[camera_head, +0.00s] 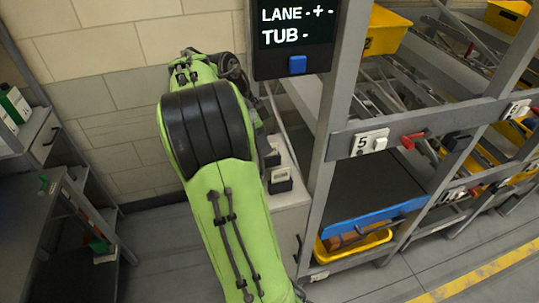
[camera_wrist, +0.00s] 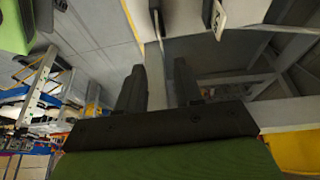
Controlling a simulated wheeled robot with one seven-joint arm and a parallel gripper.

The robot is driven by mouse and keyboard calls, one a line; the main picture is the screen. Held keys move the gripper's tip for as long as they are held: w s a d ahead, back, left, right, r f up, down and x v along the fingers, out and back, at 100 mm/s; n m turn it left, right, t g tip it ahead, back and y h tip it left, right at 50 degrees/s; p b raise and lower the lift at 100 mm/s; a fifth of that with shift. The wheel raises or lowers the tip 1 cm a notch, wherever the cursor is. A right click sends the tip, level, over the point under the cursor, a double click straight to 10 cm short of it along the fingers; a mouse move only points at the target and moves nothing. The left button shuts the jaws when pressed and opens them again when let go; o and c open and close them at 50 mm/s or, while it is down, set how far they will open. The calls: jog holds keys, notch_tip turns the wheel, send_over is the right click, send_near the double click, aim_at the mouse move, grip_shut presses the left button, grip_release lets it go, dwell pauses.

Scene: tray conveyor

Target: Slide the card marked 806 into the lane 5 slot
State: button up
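In the head view the lane 5 sign (camera_head: 362,145) is a white plate with a black 5 on the grey rack beam. A red lever (camera_head: 411,140) and a small dark box (camera_head: 456,141) sit to its right; I cannot tell which part is the slot. I cannot make out a card marked 806 in either view. My gripper (camera_wrist: 160,84) shows in the wrist view with its two dark fingers apart. A grey upright shows between and beyond them, and I see no card held. In the head view my green arm hides the gripper.
A pale cabinet (camera_head: 288,214) with small dark holders stands beside my arm. A yellow tub (camera_head: 356,246) sits low in the rack. Grey floor lies in front.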

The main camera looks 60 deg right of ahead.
aim_at(281, 171)
jog(key=b+x, duration=0.3)
jog(key=x, duration=1.1)
jog(key=shift+f, duration=0.15)
jog(key=shift+c, duration=0.4)
grip_shut()
jog(key=shift+r+p, duration=1.75)
jog(key=shift+r, duration=0.9)
